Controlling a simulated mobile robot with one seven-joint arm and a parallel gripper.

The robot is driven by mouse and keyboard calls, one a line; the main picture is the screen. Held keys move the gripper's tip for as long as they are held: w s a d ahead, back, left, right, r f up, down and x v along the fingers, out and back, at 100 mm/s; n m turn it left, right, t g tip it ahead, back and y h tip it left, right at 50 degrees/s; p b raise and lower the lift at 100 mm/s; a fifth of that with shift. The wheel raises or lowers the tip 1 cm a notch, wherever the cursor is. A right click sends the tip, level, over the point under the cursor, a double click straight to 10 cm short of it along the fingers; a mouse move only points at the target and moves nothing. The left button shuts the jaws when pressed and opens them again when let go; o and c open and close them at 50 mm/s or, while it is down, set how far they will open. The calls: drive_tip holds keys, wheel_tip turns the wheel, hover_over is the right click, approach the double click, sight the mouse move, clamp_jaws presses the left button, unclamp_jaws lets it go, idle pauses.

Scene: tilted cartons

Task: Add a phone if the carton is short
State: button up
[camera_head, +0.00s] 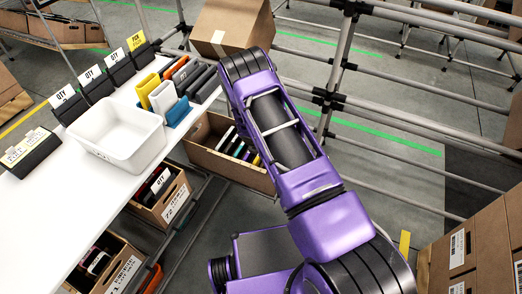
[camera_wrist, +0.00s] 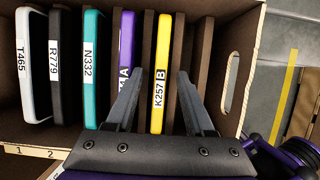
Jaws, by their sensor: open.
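The carton (camera_wrist: 222,110) fills the wrist view, with brown dividers. From the left stand a white phone (camera_wrist: 35,85) marked T465, a black one (camera_wrist: 62,75) marked R779, a teal one (camera_wrist: 92,60) marked N332, a purple one (camera_wrist: 127,40) with its label mostly hidden, and a yellow one (camera_wrist: 162,65) marked K257 B. My gripper (camera_wrist: 158,76) is open, its fingers either side of the yellow phone; the left finger covers part of the purple phone. The space right of the yellow phone shows no phone. The head view shows a tilted carton (camera_head: 262,180) with upright items, partly behind my arm.
A white tray (camera_head: 92,143) stands on the white table (camera_head: 60,210). Several coloured devices (camera_head: 162,98) stand behind it, beside black QTY card holders (camera_head: 68,104). More cartons (camera_head: 165,205) sit below the table. Pipe rails (camera_head: 400,95) run at right; stacked boxes (camera_head: 480,245) stand lower right.

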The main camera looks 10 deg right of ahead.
drive_tip(key=p+v, duration=0.3)
drive_tip(key=v, duration=1.4)
drive_tip(key=shift+r, duration=0.25)
wheel_tip(320, 180, up, 7)
drive_tip(key=p, duration=0.6)
